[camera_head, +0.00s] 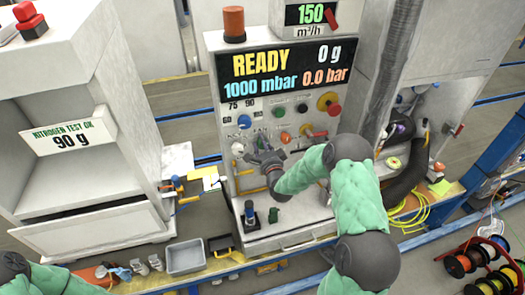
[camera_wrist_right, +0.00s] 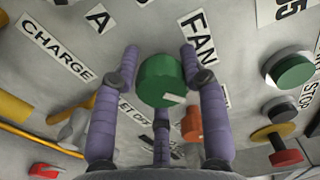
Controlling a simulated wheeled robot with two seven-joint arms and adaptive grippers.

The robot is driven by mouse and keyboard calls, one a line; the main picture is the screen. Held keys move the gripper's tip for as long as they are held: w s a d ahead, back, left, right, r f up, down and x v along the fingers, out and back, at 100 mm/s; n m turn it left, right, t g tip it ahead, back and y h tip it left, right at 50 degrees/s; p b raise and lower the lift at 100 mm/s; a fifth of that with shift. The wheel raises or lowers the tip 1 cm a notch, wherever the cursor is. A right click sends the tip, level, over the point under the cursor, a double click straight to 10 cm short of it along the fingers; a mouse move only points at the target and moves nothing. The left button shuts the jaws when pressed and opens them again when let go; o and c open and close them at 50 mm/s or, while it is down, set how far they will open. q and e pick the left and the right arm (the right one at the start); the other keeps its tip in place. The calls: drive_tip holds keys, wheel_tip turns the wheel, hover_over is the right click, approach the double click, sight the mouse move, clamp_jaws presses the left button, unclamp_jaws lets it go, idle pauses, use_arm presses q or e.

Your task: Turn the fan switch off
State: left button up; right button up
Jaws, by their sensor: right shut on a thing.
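In the right wrist view, a round green knob (camera_wrist_right: 160,76) with a white mark at its lower right sits beside a partly covered FAN label (camera_wrist_right: 197,35). The purple fingers of my right gripper (camera_head: 258,149) surround this knob and are shut on it. In the head view, my right gripper reaches the left part of the station's control panel (camera_head: 264,110), and its hand hides the knob there. My left arm shows only in part at the lower left, and its gripper is out of frame.
Close by in the right wrist view are another green knob (camera_wrist_right: 293,70), an orange knob (camera_wrist_right: 191,124), a red knob (camera_wrist_right: 287,158) and a yellow bar (camera_wrist_right: 15,109). In the head view, a display (camera_head: 290,68) reading READY is above the panel. A grey bin (camera_head: 186,258) stands at lower left.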

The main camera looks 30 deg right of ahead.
drive_tip(key=n+b, duration=0.6)
drive_tip(key=shift+a+f+b, duration=0.15)
drive_tip(key=shift+f+b, duration=0.05)
drive_tip(key=shift+b, duration=0.2)
drive_tip(key=shift+c, duration=0.2)
drive_tip(key=n+b, duration=0.3)
drive_tip(key=n, duration=0.1)
drive_tip(key=shift+f, duration=0.1)
drive_tip(key=shift+n+b, duration=0.3)
drive_tip(key=shift+b, duration=0.05)
drive_tip(key=shift+s+a+f, duration=0.1)
drive_tip(key=shift+f, duration=0.1)
drive_tip(key=o, duration=1)
drive_tip(key=shift+o, duration=0.8)
drive_tip(key=shift+r, duration=0.2)
